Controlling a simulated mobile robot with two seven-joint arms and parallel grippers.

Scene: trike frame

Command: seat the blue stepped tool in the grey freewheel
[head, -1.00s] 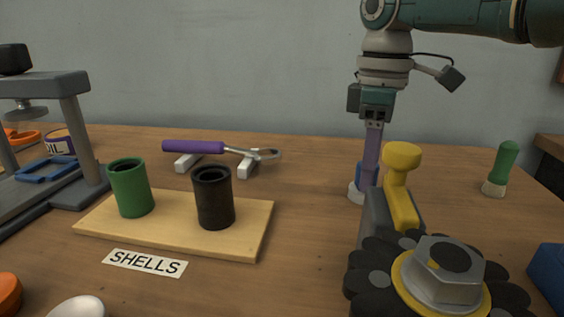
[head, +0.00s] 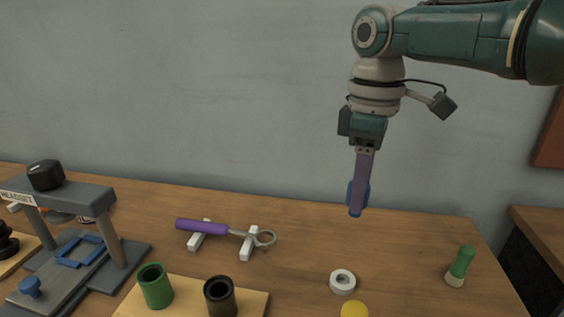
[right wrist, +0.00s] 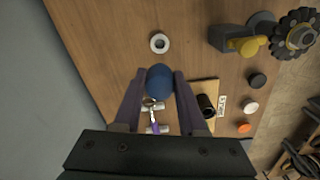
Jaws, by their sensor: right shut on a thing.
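My right gripper (head: 359,190) is shut on the blue stepped tool (head: 352,196) and holds it in the air above the back of the table. In the right wrist view the tool's rounded blue end (right wrist: 160,78) sits between the fingertips. Its lower part is partly hidden by a finger in the head view. A pale grey-white ring (head: 342,289) lies flat on the table below, clear of the tool. In the right wrist view a black toothed wheel with a grey hex centre (right wrist: 301,37) is at the upper right. I cannot tell for sure which is the freewheel. My left gripper is not in view.
A purple-handled wrench (head: 203,227) lies on two white rests. A green cup (head: 156,288) and a black cup (head: 220,299) stand on a board. A grey press (head: 75,190) is at left, a green-handled brush (head: 461,264) at right. A yellow-handled grey block (right wrist: 225,38) adjoins the wheel.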

